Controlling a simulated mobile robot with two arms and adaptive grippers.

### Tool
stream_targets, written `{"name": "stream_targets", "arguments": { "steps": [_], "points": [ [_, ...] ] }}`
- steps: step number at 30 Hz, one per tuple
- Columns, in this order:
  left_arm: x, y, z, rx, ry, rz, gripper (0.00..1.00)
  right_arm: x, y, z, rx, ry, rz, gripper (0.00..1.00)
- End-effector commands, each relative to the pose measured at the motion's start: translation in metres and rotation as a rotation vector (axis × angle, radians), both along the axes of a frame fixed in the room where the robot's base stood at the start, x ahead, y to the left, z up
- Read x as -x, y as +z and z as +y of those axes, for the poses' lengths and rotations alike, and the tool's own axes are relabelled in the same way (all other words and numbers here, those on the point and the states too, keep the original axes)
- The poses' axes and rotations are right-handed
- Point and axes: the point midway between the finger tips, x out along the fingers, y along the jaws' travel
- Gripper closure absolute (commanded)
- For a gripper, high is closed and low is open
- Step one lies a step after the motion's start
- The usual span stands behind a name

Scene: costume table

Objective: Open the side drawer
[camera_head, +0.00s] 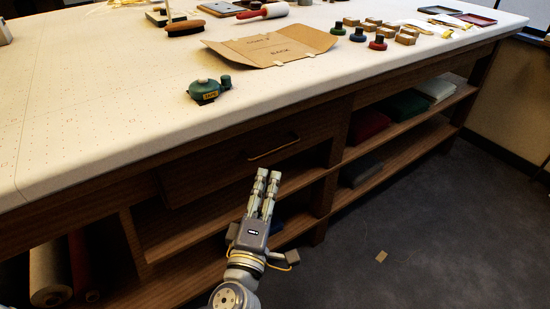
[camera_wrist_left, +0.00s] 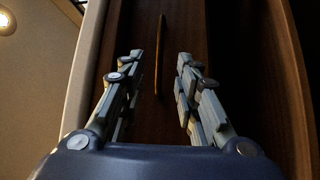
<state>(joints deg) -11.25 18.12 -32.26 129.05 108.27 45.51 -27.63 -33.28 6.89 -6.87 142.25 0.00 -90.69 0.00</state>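The side drawer (camera_head: 215,166) is a dark wooden front under the tabletop edge, and it looks shut. Its thin, brass-coloured bar handle (camera_head: 273,149) is on the front. My left gripper (camera_head: 264,173) points up at the drawer from just below the handle, with a gap between them. In the left wrist view the fingers (camera_wrist_left: 156,68) are open and empty. The handle (camera_wrist_left: 159,50) stands in line with the gap between them, ahead of the tips. My right gripper is not in view.
The white tabletop (camera_head: 110,100) overhangs the drawer. A green tape dispenser (camera_head: 207,91) stands near its edge. Open shelves (camera_head: 185,230) lie below the drawer, with folded cloths (camera_head: 367,124) to the right. The floor (camera_head: 430,240) at right is mostly clear.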

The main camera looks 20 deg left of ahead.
Motion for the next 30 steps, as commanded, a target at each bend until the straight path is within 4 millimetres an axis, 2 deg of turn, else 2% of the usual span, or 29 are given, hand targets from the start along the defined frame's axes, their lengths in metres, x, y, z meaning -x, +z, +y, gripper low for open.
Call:
{"name": "stream_targets", "arguments": {
  "steps": [9,15,21,30],
  "points": [
    [-0.053,0.007,0.006,0.0,0.0,-0.004,0.7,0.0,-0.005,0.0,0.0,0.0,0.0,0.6],
    [-0.081,0.011,0.009,-0.001,0.001,-0.003,0.7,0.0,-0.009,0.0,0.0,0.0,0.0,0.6],
    [-0.094,0.012,0.011,-0.002,0.0,-0.001,0.7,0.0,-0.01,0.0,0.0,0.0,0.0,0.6],
    [-0.096,0.013,0.011,-0.001,-0.001,0.0,0.7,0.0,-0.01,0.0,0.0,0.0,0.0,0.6]
  ]
}}
